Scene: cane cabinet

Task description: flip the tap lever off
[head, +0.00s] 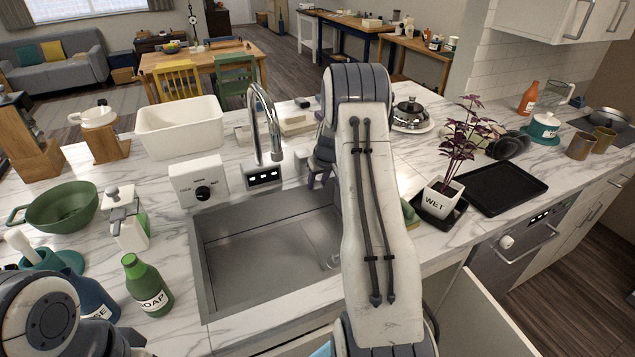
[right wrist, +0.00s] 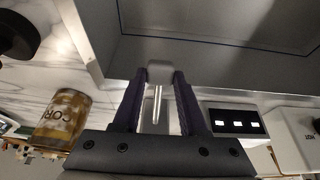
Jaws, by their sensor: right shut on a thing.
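The tap (head: 262,125) is a tall curved metal spout behind the steel sink (head: 265,250). My right gripper (head: 318,178) is at the sink's back edge, right of the spout, and my own arm covers much of this area. In the right wrist view, its purple fingers (right wrist: 159,85) are shut on the pale tap lever (right wrist: 158,74), which sits between the fingertips. A thin metal rod (right wrist: 157,105) shows behind it. How far the lever is turned cannot be told. My left arm shows at the lower left, but its gripper is out of view.
A white box with a dial (head: 200,182) and a small lit panel (head: 263,176) stand behind the sink. A green soap bottle (head: 147,284) is left of it. A potted plant (head: 443,195) and a black tray (head: 505,187) are to the right. A jar (right wrist: 62,120) shows near my right gripper.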

